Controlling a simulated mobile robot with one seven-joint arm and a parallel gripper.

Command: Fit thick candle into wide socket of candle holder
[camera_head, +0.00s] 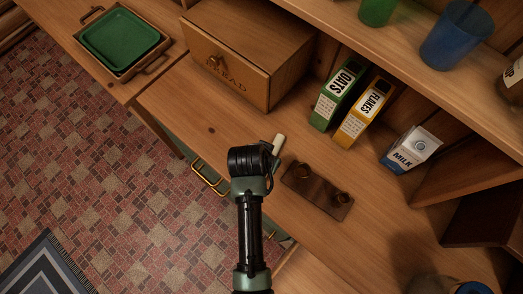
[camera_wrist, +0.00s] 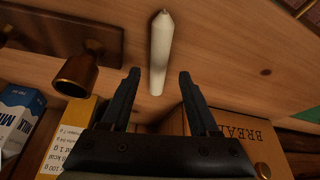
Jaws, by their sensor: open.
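The cream candle (camera_wrist: 160,48) shows in the wrist view, its dark wick end pointing away from my gripper. It seems to lie on the wooden counter. In the head view only part of it (camera_head: 279,143) shows beside my gripper (camera_head: 268,158). My gripper (camera_wrist: 159,72) is open, and the candle's near end appears between its fingertips; I cannot tell the height gap. The dark candle holder (camera_head: 317,190) is on the counter to the right, with two raised round sockets. One copper-coloured socket (camera_wrist: 76,75) shows at left in the wrist view.
A bread box (camera_head: 245,58) stands behind the gripper. Oats (camera_head: 338,97) and flakes (camera_head: 363,110) boxes and a milk carton (camera_head: 410,150) stand along the back. A green tray (camera_head: 121,38) is at upper left. The counter around the holder is clear.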

